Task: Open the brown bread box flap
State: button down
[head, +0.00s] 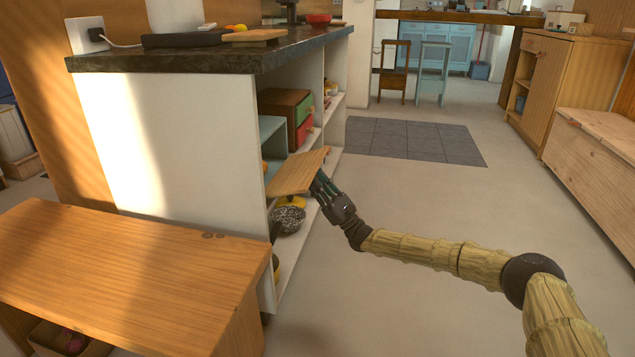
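A brown wooden flap (298,172) sticks out, tilted, from the open side of the white shelf unit. It is in the middle of the head view, in front of a pale blue box-like body (272,128). I take it for the bread box flap; its hinge line is not clear. My gripper (321,184) is at the flap's right, outer end, with its dark green fingers against or just below that edge. I cannot tell whether the fingers are closed on the flap or only touch it. The inside of the box is mostly hidden behind the flap.
A brown box with green and red drawers (285,107) stands behind the flap on the shelf. A speckled bowl (288,219) sits below it. The dark countertop (215,58) overhangs above. A wooden bench (130,275) is at front left. The floor on the right is clear.

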jog(key=shift+s+a+f, duration=0.1)
jog(key=shift+a+f, duration=0.1)
jog(key=c, duration=1.3)
grip_release()
jog(key=shift+a, duration=0.1)
jog(key=shift+r, duration=0.1)
jog(key=shift+d, duration=0.25)
jog(key=v, duration=1.2)
jog(key=shift+a, duration=0.1)
